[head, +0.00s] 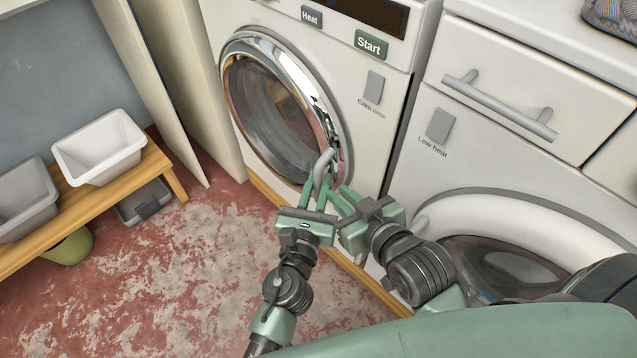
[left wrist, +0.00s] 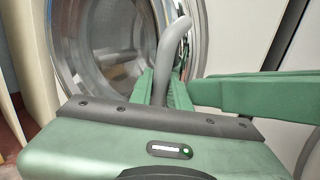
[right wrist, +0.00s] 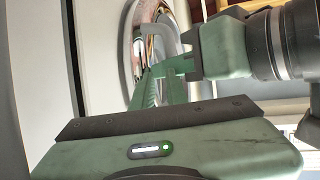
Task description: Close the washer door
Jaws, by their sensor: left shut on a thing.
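The washer (head: 362,150) is the white machine with the Start and Heat labels. Its round door (head: 312,88) has a chrome rim and dark glass. The door lies close to the front; I cannot tell whether it is fully flush. The curved grey door handle (head: 323,163) is at the rim's lower right. It also shows in the left wrist view (left wrist: 170,45) and the right wrist view (right wrist: 158,31). My left gripper (head: 314,185) is shut on the handle. My right gripper (head: 340,198) is just right of it, its fingers partly overlapped, so their opening is unclear.
A second white machine with a round door (head: 500,205) and a drawer handle (head: 500,105) stands at the right. At the left, a wooden bench (head: 160,165) holds a white tub (head: 100,150) and a grey tub (head: 25,200). The worn red floor is clear between.

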